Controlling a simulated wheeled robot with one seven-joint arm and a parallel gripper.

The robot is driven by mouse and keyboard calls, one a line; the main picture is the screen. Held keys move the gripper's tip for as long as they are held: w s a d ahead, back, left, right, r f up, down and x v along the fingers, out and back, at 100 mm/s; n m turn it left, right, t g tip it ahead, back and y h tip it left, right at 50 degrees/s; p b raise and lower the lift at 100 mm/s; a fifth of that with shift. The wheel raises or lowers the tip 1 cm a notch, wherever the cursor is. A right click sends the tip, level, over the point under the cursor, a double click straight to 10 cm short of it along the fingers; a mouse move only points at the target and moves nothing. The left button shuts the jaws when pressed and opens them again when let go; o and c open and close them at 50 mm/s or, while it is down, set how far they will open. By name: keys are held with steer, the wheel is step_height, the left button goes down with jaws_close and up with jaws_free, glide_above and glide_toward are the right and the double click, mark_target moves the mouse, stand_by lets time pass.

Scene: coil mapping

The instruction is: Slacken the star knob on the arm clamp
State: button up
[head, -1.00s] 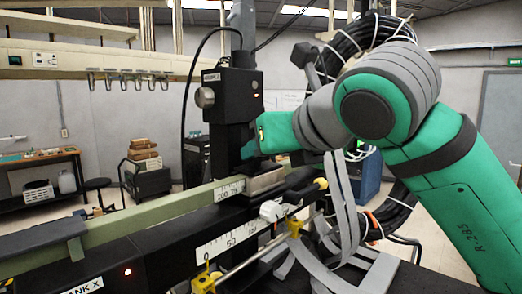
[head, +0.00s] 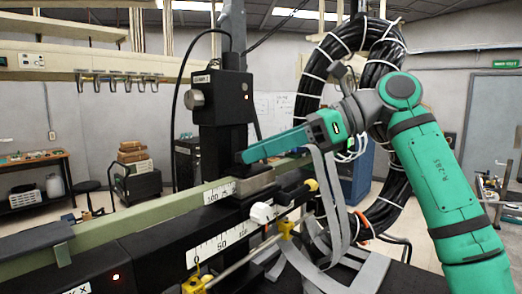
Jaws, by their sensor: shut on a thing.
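A black upright column (head: 222,105) stands on the long rail, with a round silver knob (head: 195,98) on its left side. I cannot make out a star shape on that knob. My gripper (head: 242,157), green and long, reaches left to the lower part of the column, just above a grey block (head: 255,182) on the rail. It is well below and right of the silver knob. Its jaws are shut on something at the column. What they hold is too small or hidden to tell.
A scaled rail (head: 130,215) runs across the front. A white knob (head: 262,213), a yellow-tipped part (head: 311,185) and a yellow bracket (head: 287,228) stick out below my gripper. Grey straps (head: 335,205) and a thick black cable bundle (head: 385,140) hang close to my arm.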

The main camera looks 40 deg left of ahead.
steer(key=shift+w+a+n+g+h, duration=0.2)
steer(key=shift+n+g+h, duration=0.45)
steer(key=shift+n+g, duration=0.25)
steer(key=shift+w+a+n+g+h, duration=0.1)
steer(key=shift+w+n+g+h, duration=0.05)
steer(key=shift+n+g+h, duration=0.6)
steer(key=shift+n, duration=0.35)
steer(key=o, duration=1)
steer(key=shift+o, duration=0.2)
